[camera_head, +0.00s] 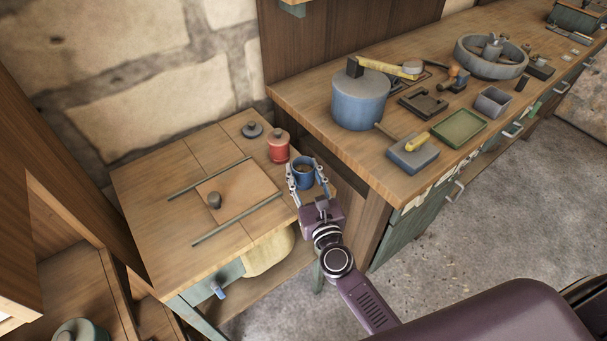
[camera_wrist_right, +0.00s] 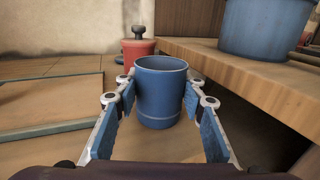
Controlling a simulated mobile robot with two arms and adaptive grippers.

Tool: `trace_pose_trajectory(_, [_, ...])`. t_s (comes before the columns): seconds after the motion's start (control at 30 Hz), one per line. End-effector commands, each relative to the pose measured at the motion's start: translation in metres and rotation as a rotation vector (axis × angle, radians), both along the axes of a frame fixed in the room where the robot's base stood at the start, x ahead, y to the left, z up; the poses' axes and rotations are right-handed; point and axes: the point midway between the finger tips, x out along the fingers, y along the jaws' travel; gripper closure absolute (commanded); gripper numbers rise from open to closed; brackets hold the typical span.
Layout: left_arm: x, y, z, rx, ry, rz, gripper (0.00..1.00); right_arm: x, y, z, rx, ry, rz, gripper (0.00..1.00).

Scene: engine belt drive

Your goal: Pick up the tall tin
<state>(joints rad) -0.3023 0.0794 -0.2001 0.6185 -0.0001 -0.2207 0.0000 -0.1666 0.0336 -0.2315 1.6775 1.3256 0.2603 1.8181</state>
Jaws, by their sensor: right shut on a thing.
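A blue open-topped tin (camera_head: 304,180) is at the right edge of the small wooden table (camera_head: 150,190). It is upright, and it also shows in the middle of the right wrist view (camera_wrist_right: 160,100). My right gripper (camera_head: 305,168) has its fingers on either side of the tin and is shut on it. I cannot tell whether the tin's base touches the table. A red lidded tin (camera_head: 278,147) stands just behind it, and it also shows in the right wrist view (camera_wrist_right: 138,50). My left gripper is not in view.
A dark blue knobbed lid (camera_head: 252,130) lies behind the red tin. A square wooden panel with a round knob (camera_head: 214,200) lies between two green rails. The higher workbench (camera_head: 300,95) on the right holds a large blue pot (camera_head: 360,103) close by, plus several tools and trays.

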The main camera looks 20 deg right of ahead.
Motion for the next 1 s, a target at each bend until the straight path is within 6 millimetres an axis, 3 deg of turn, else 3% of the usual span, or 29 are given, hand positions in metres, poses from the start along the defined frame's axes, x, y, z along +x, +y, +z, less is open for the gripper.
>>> trace_pose_trajectory(0.47, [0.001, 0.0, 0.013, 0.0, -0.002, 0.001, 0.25, 0.0, 0.0, 0.014, 0.001, -0.001, 0.0, 0.85])
trace_pose_trajectory(0.77, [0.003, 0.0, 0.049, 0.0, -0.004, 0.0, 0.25, 0.0, 0.0, 0.053, 0.002, -0.001, 0.0, 0.85])
trace_pose_trajectory(1.0, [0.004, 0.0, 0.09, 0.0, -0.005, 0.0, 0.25, 0.0, 0.0, 0.096, 0.001, -0.001, -0.001, 0.85])
